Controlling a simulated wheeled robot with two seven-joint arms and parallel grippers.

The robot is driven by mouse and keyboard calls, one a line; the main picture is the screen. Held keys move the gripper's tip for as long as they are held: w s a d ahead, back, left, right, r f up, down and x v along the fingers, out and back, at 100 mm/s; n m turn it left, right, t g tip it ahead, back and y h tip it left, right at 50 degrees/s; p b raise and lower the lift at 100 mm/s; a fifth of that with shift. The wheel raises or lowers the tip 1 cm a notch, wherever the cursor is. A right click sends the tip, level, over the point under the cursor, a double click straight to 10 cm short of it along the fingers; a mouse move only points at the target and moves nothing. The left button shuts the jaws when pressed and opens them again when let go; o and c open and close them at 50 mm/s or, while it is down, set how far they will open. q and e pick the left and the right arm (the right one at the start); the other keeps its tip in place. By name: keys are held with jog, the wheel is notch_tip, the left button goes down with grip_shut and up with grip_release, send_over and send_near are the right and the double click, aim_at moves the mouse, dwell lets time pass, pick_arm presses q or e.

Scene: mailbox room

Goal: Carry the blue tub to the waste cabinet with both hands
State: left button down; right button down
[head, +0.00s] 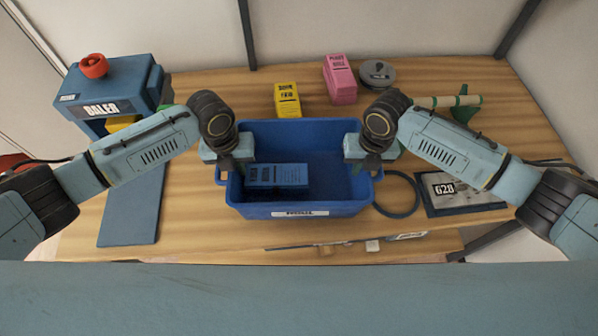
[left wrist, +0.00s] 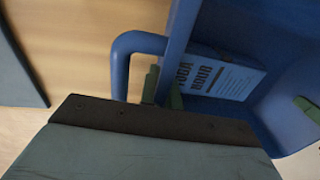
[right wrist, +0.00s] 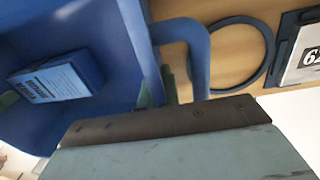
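The blue tub (head: 345,208) is at the middle of the wooden table, upright, with a white label on its front. A blue box with printed text (head: 277,176) lies inside it. My left gripper (head: 231,165) is at the tub's left side; in the left wrist view its green fingers (left wrist: 163,92) close on the side wall beside the loop handle (left wrist: 122,60). My right gripper (head: 371,165) is at the right side; in the right wrist view its fingers (right wrist: 157,90) close on the wall beside the other handle (right wrist: 203,60). I cannot tell whether the tub's underside touches the table.
A yellow box (head: 288,100), a pink box (head: 340,80) and a round grey tin (head: 377,73) stand behind the tub. A blue stand (head: 112,88) with a red knob is at left. A dark ring (head: 414,205) and a "628" plate (head: 460,192) lie at right.

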pick_arm(q)
jog(key=shift+w+a+r, duration=0.1)
jog(key=shift+r, duration=0.15)
pick_arm(e)
jog(key=shift+w+r, duration=0.1)
jog(key=shift+r, duration=0.2)
